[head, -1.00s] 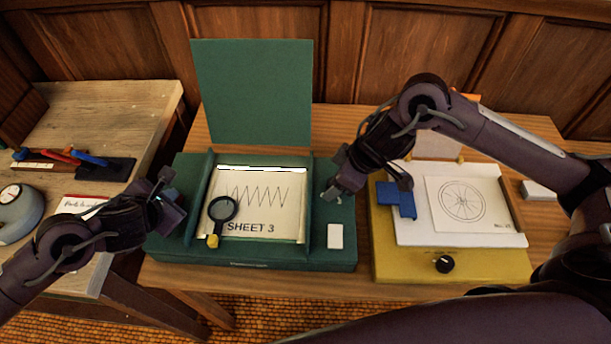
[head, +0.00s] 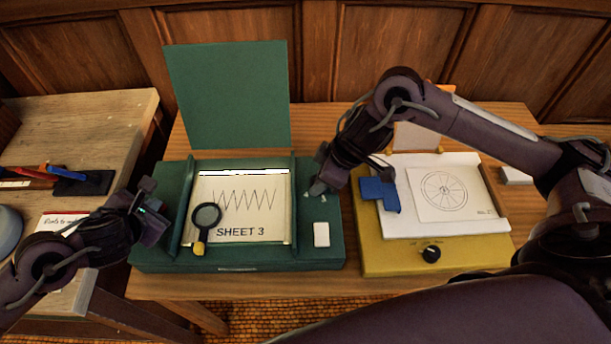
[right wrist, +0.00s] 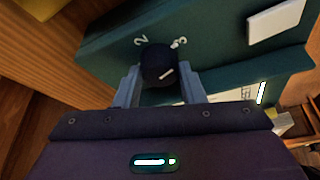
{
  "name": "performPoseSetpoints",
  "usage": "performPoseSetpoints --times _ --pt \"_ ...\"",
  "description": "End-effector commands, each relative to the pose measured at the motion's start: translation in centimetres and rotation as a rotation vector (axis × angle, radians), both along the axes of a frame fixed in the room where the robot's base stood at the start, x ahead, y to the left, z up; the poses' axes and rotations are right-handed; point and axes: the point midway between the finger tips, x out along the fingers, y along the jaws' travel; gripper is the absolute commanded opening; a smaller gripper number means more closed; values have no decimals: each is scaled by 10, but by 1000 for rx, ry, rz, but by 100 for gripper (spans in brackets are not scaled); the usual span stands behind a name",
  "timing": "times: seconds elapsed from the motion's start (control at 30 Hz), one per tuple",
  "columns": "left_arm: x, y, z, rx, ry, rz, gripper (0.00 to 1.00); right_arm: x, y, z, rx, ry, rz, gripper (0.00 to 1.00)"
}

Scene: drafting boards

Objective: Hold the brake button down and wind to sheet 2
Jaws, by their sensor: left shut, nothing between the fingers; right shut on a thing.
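The green drafting board (head: 335,245) holds a sheet (head: 265,215) that reads SHEET 3 under a zigzag line. My right gripper (head: 318,190) is at the board's right side. In the right wrist view its fingers (right wrist: 160,85) are shut on a black knob (right wrist: 158,62), between the marks 2 (right wrist: 141,39) and 3 (right wrist: 181,41). The knob is hidden in the head view. My left gripper (head: 156,210) is shut and empty at the board's left edge.
A magnifying glass (head: 206,217) lies on the sheet. A white block (head: 321,234) sits on the board's right side. A yellow board (head: 385,256) with a blue piece (head: 380,194) and a wheel drawing stands to the right. A wooden side table (head: 85,120) is at left.

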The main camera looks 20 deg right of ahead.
Motion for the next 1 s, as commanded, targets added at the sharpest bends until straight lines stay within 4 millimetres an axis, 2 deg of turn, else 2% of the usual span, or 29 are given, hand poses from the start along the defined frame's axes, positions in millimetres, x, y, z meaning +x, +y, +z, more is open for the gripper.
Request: performPoseSetpoints --times 0.27,1.0 --pt "-1 0 -2 2 4 -1 0 2 -1 0 1 0 186 13" --pt "-1 0 -2 2 4 -1 0 7 -1 2 0 -3 890 13"
